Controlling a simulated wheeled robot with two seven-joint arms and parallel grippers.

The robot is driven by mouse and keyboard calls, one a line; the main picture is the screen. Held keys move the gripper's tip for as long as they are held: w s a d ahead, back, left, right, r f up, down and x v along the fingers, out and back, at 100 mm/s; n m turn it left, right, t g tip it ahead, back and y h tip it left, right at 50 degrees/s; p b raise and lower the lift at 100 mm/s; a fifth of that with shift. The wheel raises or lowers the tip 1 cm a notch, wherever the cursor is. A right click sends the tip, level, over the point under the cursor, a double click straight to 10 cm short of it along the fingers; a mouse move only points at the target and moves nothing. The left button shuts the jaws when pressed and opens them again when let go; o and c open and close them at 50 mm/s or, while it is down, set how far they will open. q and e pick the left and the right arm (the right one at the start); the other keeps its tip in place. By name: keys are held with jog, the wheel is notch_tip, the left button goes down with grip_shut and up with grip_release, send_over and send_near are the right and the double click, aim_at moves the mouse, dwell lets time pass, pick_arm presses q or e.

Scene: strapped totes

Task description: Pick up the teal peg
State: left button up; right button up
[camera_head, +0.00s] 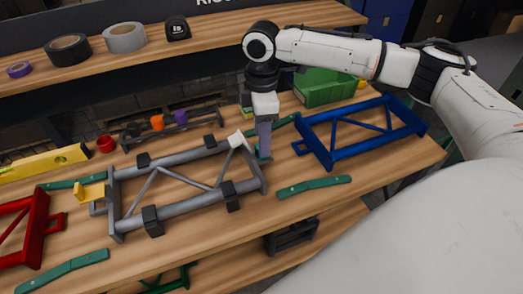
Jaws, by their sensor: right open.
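My right gripper (264,153) points down at the right end of the grey frame, close above the wooden table. It is open. A small teal piece shows right beside its fingertips. It is mostly hidden by the fingers, so I cannot tell whether it is the teal peg or whether the fingers touch it. An orange peg (157,122) and a purple peg (180,117) stand at a dark rack (200,124) behind the grey frame. My left gripper is not in view.
The grey frame (185,157) with black clamps fills the middle. A blue frame (362,147) lies right, a red frame (38,232) left. Green strips (313,187) lie around. A green bin (325,88) and a red cup (105,144) stand behind. Tapes (125,37) sit on the shelf.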

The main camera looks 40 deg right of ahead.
jog(key=shift+f, duration=0.95)
jog(key=c, duration=1.2)
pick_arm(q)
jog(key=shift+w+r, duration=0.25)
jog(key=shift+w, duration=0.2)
pick_arm(e)
jog(key=shift+o, duration=0.2)
